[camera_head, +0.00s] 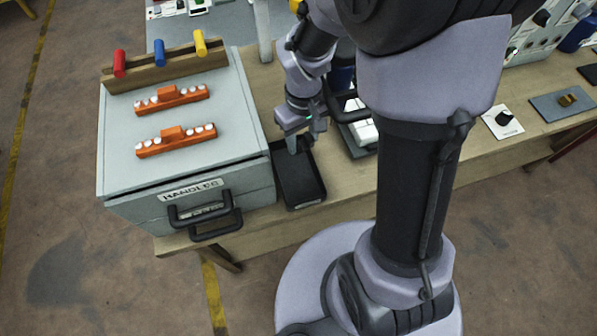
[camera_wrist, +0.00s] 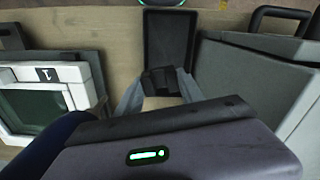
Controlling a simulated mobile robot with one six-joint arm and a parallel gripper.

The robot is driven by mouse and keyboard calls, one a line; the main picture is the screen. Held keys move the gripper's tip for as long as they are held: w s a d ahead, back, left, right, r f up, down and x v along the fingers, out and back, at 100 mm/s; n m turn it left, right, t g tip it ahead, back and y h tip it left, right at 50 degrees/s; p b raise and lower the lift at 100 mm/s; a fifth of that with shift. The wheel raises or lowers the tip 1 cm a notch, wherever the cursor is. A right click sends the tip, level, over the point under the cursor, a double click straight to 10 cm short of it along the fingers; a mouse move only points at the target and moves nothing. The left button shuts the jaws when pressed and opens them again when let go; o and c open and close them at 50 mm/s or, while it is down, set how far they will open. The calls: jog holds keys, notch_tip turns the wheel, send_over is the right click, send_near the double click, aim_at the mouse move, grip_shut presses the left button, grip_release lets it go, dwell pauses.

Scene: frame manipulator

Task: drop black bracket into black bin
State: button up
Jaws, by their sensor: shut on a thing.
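The black bin (camera_head: 301,185) is a shallow open tray on the wooden table, just right of the grey drawer box. It shows in the wrist view (camera_wrist: 168,38) at the top centre, and its inside looks empty where I can see it. My gripper (camera_head: 297,147) is over the far end of the bin in the head view. In the wrist view my gripper's fingertips (camera_wrist: 159,90) are shut on the black bracket (camera_wrist: 160,80), a small dark piece that overlaps the bin's near end in that view. The bracket is hard to make out in the head view.
The grey drawer box (camera_head: 188,145) labelled HANDLES stands close left of the bin, with black handles (camera_head: 205,212) at its front. A dark handled case with a white-framed part (camera_head: 362,130) stands close right. Bare table (camera_head: 345,178) lies right of the bin.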

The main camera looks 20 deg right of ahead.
aim_at(302, 144)
notch_tip(302, 144, down, 5)
jog(key=b, duration=0.3)
jog(key=shift+r, duration=0.2)
jog(key=o, duration=1.4)
jog(key=shift+r, duration=0.1)
